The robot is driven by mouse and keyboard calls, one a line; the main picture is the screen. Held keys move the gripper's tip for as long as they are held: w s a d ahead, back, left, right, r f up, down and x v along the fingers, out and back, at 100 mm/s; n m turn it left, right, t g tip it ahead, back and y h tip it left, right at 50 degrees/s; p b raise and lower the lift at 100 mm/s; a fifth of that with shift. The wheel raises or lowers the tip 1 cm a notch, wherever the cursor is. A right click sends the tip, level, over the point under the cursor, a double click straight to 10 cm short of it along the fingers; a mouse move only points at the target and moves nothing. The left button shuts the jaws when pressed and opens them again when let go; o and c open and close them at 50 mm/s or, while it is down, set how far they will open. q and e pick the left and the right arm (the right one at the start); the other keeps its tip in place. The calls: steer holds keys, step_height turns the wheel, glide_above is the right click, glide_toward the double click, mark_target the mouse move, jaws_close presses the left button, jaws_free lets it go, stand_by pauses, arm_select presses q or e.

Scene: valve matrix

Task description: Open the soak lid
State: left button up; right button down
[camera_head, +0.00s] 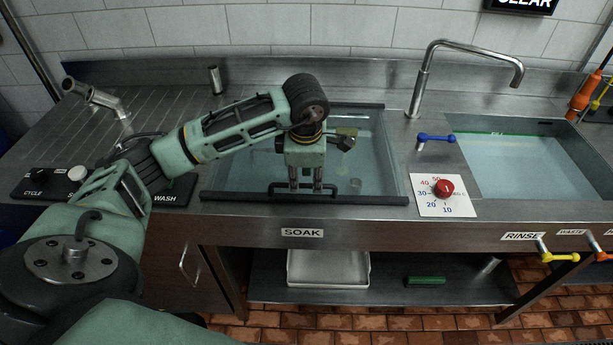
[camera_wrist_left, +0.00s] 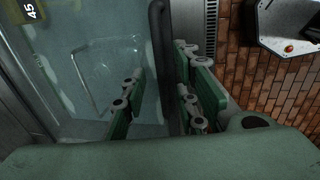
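The soak lid is a clear panel over the soak basin, lying flat, with dark bars at its back and front edges (camera_head: 375,200). A dark bar handle (camera_head: 277,190) stands near its front edge, above the SOAK label (camera_head: 302,232). My left gripper (camera_head: 306,186) points down at the handle, its two fingers apart near the handle's middle. In the left wrist view the fingers (camera_wrist_left: 162,88) are spread, with the lid's dark front bar (camera_wrist_left: 158,45) seen between them. I cannot tell whether they touch the handle. My right gripper is not in view.
A dial with a red knob (camera_head: 443,188) sits right of the lid, with a blue lever (camera_head: 436,138) behind it. A tall faucet (camera_head: 425,75) stands near the rinse basin (camera_head: 530,165). A white tray (camera_head: 328,268) is on the shelf below.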

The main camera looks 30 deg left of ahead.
arm_select(q)
steer(key=shift+w+f, duration=0.15)
steer(key=shift+f, duration=0.75)
steer(key=shift+c, duration=0.7)
jaws_close()
steer(key=shift+r, duration=0.1)
